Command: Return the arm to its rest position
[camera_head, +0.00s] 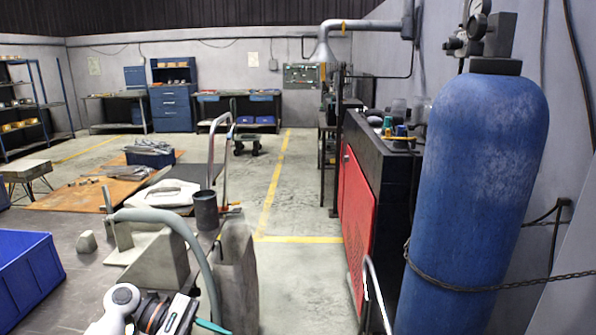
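A white, black and orange jointed part with a teal piece (150,312) shows at the bottom edge, left of centre. No held object is visible.
A workbench (88,268) at left bears a blue crate (25,270) and a grey angled block (155,258). A tall blue gas cylinder (475,185) is chained at right, beside a red-fronted cabinet (358,215). The concrete floor (300,265) between them is clear.

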